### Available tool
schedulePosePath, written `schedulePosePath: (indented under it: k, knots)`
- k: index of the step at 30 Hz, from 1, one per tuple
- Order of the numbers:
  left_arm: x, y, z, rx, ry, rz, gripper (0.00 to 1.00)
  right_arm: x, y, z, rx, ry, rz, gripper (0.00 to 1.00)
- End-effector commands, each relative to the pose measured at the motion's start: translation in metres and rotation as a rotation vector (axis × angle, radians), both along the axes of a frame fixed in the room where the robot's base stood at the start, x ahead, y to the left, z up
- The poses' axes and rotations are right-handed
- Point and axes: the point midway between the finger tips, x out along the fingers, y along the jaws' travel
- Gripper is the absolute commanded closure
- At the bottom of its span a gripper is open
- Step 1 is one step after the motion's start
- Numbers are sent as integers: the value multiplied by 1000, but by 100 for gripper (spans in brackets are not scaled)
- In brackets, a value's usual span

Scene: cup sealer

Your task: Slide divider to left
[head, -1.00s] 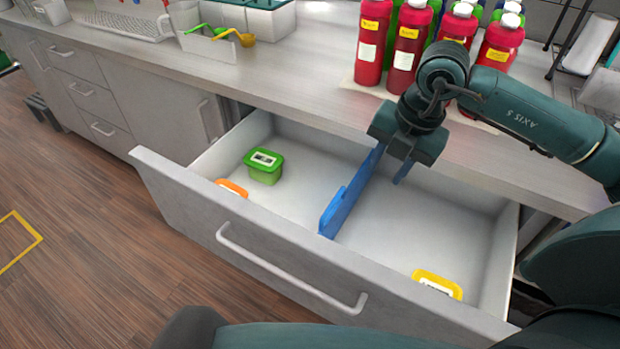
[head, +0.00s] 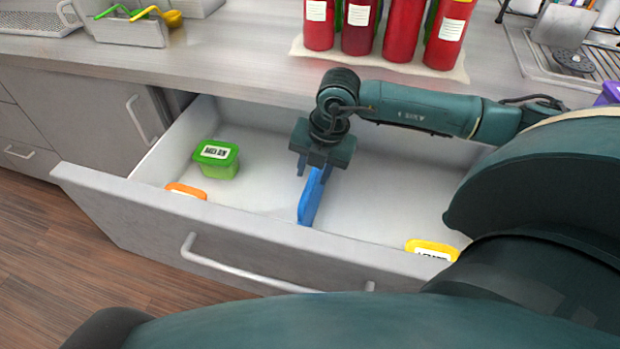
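The blue divider (head: 311,200) stands upright in the open drawer (head: 240,252), running from front to back near the middle. My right gripper (head: 312,170) is low in the drawer, directly over the divider's back part. One thin finger shows just left of the divider. The other finger is hidden or blends with the divider, so I cannot tell whether the gripper is closed on it. My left gripper is out of view.
In the drawer, a green-lidded tub (head: 216,158) and an orange-lidded tub (head: 186,191) sit left of the divider. A yellow-lidded tub (head: 432,249) is at the front right. Red bottles (head: 404,28) stand on the counter (head: 230,62) behind. The floor between tubs and divider is clear.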

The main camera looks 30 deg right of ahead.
Motion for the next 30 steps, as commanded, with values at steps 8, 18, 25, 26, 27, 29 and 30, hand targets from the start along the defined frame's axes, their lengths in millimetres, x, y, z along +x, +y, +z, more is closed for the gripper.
schedulePosePath:
  k: [8, 18, 25, 26, 27, 29, 30]
  knots:
    - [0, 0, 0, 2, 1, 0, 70, 5, 4, -33, 1, 1, 1, 66]
    - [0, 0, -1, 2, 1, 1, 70, 6, 5, -37, 0, -2, 1, 66]
    - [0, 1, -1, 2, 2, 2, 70, 6, 5, -36, 0, -2, 1, 84]
    - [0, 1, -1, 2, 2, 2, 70, 6, 5, -36, 0, -2, 1, 87]
    - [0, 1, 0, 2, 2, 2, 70, 6, 5, -36, 0, -2, 1, 90]
    - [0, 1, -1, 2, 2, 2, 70, 6, 5, -36, 0, -2, 1, 95]
    - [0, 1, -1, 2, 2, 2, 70, 6, 5, -36, 0, -2, 1, 98]
